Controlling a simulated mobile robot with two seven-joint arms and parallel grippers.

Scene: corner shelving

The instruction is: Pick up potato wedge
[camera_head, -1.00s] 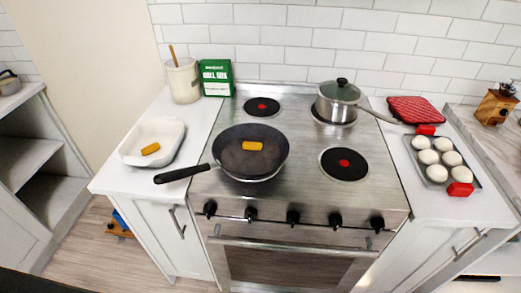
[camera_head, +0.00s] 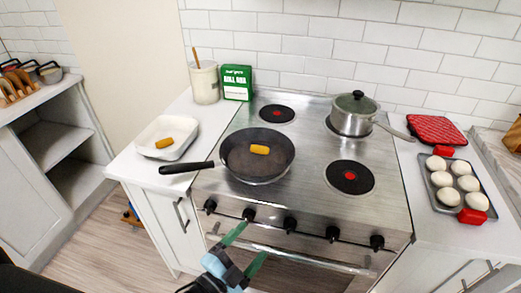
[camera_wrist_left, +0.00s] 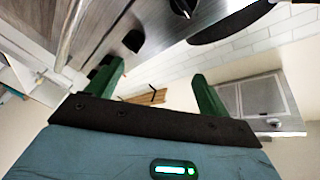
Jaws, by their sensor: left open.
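One potato wedge (camera_head: 260,149), orange-brown and block-shaped, lies in the dark frying pan (camera_head: 240,168) on the stove's front left. Another potato wedge (camera_head: 164,143) lies in the white baking dish (camera_head: 185,149) on the left counter. My left gripper (camera_head: 247,250) is open and empty, low in front of the oven, below and apart from the pan and both wedges. Its green fingers (camera_wrist_left: 155,85) stand apart with nothing between them in the left wrist view, where no wedge shows. My right gripper is not in view.
The pan's black handle (camera_head: 187,168) points left over the counter edge. A lidded pot (camera_head: 352,118) stands at the stove's back right. A muffin tray (camera_head: 445,205) is on the right counter. The oven handle (camera_head: 300,257) and knobs lie close to my left gripper.

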